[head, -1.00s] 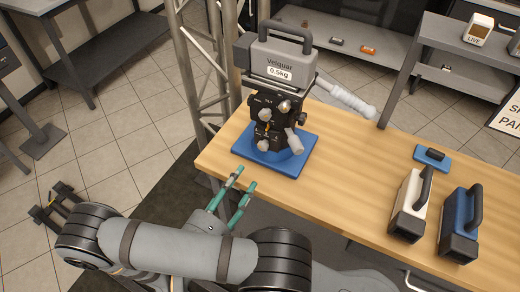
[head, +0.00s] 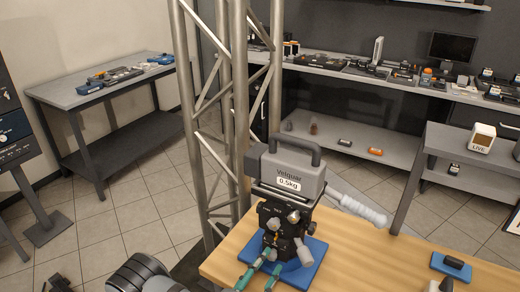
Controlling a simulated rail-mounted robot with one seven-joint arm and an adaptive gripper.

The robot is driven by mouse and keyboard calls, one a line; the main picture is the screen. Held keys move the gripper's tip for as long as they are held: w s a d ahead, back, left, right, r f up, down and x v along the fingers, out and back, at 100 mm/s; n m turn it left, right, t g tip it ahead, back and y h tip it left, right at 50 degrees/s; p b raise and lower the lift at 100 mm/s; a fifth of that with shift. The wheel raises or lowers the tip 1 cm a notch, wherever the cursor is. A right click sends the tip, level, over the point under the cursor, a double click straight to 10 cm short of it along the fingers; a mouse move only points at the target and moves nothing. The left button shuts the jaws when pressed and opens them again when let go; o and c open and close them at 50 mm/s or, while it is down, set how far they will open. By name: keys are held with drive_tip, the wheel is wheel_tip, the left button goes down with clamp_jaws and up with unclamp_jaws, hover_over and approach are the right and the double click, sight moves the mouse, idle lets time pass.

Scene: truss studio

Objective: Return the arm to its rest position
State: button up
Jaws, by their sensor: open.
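My gripper (head: 273,260) shows at the bottom of the head view, with two green fingers spread apart and nothing seen between them. The fingertips overlap the blue base plate (head: 316,254) and the lower part of the black knobbed head (head: 277,216) in the picture. Whether they touch cannot be told. A grey handled block (head: 290,172) labelled "Velquar 0.5kg" sits upright on the black head. A dark, rounded part of my arm (head: 140,275) shows at the bottom edge; the rest of the arm is out of frame.
The wooden table (head: 390,262) runs to the right, with a small blue plate (head: 451,266) on it. A light grey padded handle (head: 358,207) sticks out right of the black head. A metal truss (head: 228,120) stands behind its left end. Grey benches (head: 100,92) and shelves stand behind.

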drive_tip(key=v, duration=0.6)
drive_tip(key=shift+b, duration=0.35)
drive_tip(key=shift+d+r, duration=0.1)
